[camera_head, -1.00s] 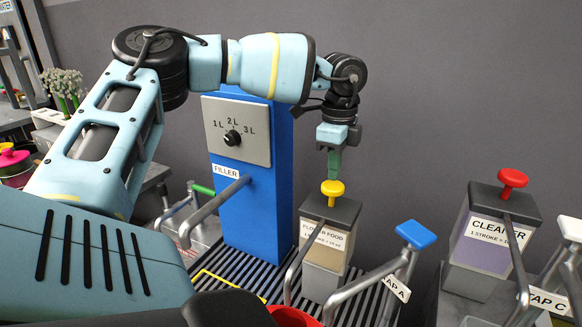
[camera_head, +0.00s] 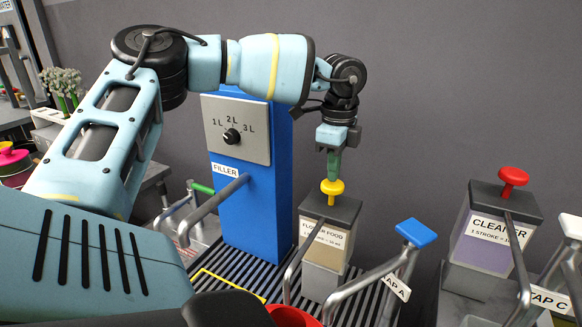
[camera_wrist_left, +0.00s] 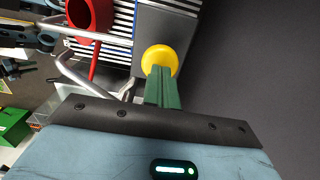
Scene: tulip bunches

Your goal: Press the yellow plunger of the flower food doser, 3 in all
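In the left wrist view the closed fingertips (camera_wrist_left: 162,88) overlap the near edge of the round yellow plunger (camera_wrist_left: 160,60). The tips are at or just above the plunger top; I cannot tell whether they touch. My right gripper is not in view.
The blue filler (camera_head: 250,190) with its dial stands left of the doser. Tap A's blue handle (camera_head: 416,232) is close at the right. The cleaner doser with a red plunger (camera_head: 513,177) stands further right. A red container (camera_head: 292,316) is at the front.

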